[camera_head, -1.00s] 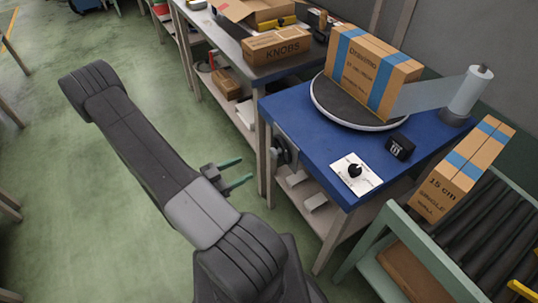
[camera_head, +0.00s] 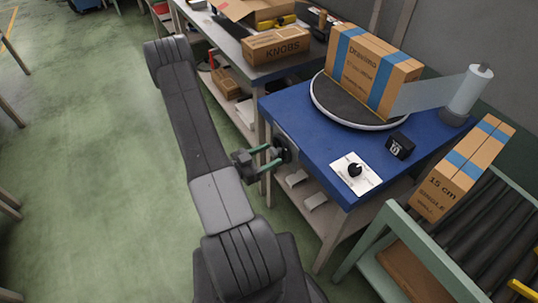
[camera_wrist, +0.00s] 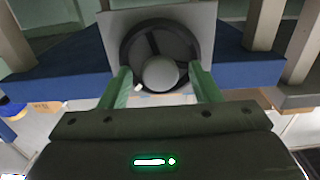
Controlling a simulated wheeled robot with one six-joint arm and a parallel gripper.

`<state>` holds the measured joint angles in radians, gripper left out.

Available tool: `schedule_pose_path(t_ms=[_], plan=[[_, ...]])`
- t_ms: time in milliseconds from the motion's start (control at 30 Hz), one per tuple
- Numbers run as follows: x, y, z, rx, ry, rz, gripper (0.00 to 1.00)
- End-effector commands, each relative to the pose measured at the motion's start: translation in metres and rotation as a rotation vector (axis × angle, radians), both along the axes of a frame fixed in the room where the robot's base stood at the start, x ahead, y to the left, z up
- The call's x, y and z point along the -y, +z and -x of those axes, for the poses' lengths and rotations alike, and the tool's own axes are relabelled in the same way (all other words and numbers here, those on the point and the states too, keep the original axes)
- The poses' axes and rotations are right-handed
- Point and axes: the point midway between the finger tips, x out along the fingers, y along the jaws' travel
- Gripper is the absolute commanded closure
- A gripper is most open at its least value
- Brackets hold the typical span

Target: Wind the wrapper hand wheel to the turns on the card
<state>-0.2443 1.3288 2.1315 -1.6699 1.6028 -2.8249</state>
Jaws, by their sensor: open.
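The hand wheel (camera_wrist: 131,52) is dark and spoked, with a pale round hub or knob (camera_wrist: 161,74) in front, on a grey plate (camera_wrist: 205,22) at the blue table's side. In the head view the wheel (camera_head: 283,150) is partly behind my fingers. My gripper (camera_head: 270,157) is open, with green fingers pointing at the wheel. In the wrist view my gripper (camera_wrist: 160,88) has one finger on each side of the knob, with gaps showing; contact cannot be told. A small black counter (camera_head: 400,147) stands on the table; its digits are too small to read surely. I cannot identify the card.
The blue table (camera_head: 300,118) carries a turntable (camera_head: 338,103) with a blue-banded box (camera_head: 350,65) joined by film to a roll (camera_head: 468,92). A white dial plate (camera_head: 368,183) lies near the front. A roller conveyor (camera_head: 490,235) stands right.

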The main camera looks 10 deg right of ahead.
Motion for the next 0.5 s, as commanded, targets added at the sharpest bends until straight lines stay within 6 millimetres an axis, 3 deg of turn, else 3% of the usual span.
schedule_pose_path(t_ms=[433, 500], plan=[[0.0057, 0.0002, -0.0021, 0.0, 0.0, 0.001, 0.43], [0.0058, 0.0002, -0.002, 0.001, 0.0, 0.001, 0.55]])
